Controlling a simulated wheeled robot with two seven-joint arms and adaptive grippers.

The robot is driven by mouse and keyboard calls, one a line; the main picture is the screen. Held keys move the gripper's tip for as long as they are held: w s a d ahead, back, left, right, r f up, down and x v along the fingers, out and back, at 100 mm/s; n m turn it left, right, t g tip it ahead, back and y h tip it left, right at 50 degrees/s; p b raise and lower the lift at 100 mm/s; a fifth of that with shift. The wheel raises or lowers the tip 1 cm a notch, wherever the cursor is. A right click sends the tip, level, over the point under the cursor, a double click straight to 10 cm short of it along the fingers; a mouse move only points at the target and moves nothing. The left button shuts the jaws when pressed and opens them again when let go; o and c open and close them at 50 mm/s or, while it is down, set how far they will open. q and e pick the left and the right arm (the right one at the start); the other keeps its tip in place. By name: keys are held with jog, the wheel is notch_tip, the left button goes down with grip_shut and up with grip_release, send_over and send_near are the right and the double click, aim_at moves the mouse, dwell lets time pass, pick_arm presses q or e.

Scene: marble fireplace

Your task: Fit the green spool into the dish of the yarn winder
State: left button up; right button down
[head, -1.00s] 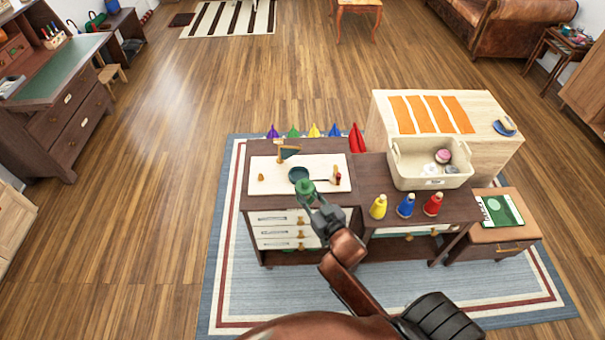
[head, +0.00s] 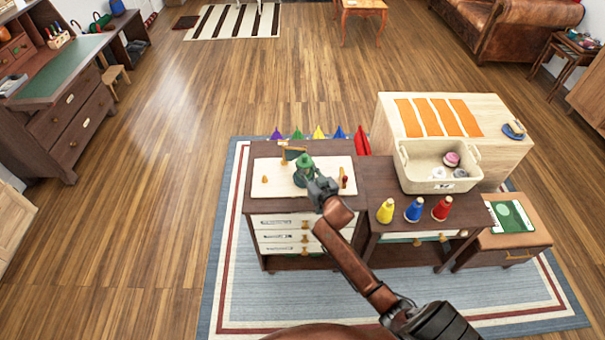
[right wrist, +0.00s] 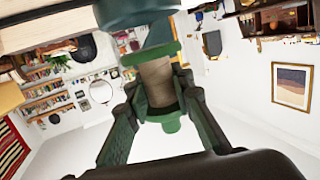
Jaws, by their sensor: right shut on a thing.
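The green spool (head: 304,163) is upright between the fingers of my right gripper (head: 311,183), over the yarn winder's pale board (head: 264,183). In the right wrist view the spool (right wrist: 157,82) shows a tan middle and green ends, with a finger on each side. A dark teal round part (right wrist: 135,14), which looks like the winder's dish, is close to the spool's far end. I cannot tell whether they touch. In the head view the spool and gripper mostly hide the dish. My left gripper is out of view.
Yellow (head: 387,211), blue (head: 414,209) and red (head: 442,208) spools stand on the lower table to the right. Behind them is a cream bin (head: 407,171) with balls of yarn. Coloured cones line the back edge. The winder has a small wooden post (head: 290,153).

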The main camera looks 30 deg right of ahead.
jog(key=shift+w+d+f, duration=0.1)
jog(key=shift+w+f, duration=0.2)
jog(key=shift+f, duration=0.05)
jog(key=f, duration=0.1)
jog(key=f+b, duration=0.2)
jog(key=shift+w+f, duration=0.25)
jog(key=shift+f, duration=0.1)
jog(key=shift+r, duration=0.1)
jog(key=c, duration=1.7)
grip_release()
